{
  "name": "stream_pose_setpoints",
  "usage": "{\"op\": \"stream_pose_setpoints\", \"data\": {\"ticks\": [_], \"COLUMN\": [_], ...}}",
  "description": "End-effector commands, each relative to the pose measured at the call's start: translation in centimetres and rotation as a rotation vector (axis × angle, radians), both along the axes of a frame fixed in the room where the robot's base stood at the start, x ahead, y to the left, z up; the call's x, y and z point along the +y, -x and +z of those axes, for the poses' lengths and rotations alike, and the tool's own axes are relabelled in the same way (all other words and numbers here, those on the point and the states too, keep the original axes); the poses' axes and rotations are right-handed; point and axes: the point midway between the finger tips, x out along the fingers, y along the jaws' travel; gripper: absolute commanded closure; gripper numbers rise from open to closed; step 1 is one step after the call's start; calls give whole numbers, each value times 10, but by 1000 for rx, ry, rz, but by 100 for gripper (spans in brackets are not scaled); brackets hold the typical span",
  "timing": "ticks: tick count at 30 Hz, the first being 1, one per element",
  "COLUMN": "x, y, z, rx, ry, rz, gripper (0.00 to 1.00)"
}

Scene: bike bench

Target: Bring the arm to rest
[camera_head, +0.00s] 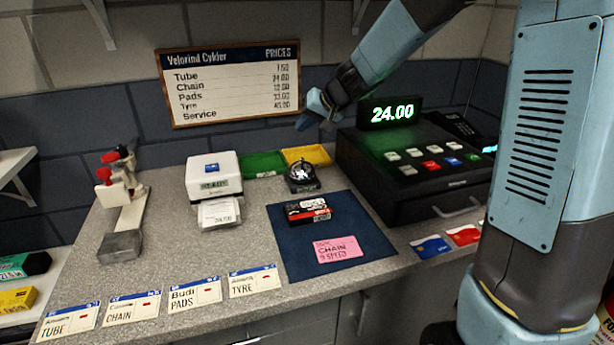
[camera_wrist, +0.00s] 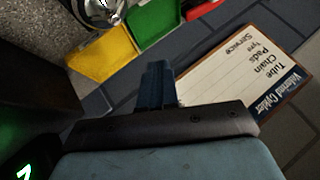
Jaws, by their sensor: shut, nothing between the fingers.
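My arm reaches in from the upper right in the head view. My gripper (camera_head: 318,108) hangs in the air in front of the back wall, left of the lit register display, above the yellow tray. Its fingers are shut with nothing between them. In the wrist view the shut blue fingers (camera_wrist: 158,85) point toward the wall, with the price board (camera_wrist: 245,65) behind them.
Below the gripper stand a yellow tray (camera_head: 318,153), a green tray (camera_head: 262,164) and a bell (camera_head: 302,177). The black cash register (camera_head: 408,165) is to the right. A blue mat (camera_head: 283,232) holds a small box (camera_head: 308,211) and a pink card (camera_head: 338,250).

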Motion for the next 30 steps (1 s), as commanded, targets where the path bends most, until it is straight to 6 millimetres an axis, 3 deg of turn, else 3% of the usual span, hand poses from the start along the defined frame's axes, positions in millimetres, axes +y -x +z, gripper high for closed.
{"op": "stream_pose_setpoints", "data": {"ticks": [20,23,30], "x": [-4,-12,-47], "y": [7,22,84], "z": [5,17,49], "rx": [-3,-6,-7], "ry": [9,30,123], "rz": [4,11,24], "gripper": [100,100,100]}}
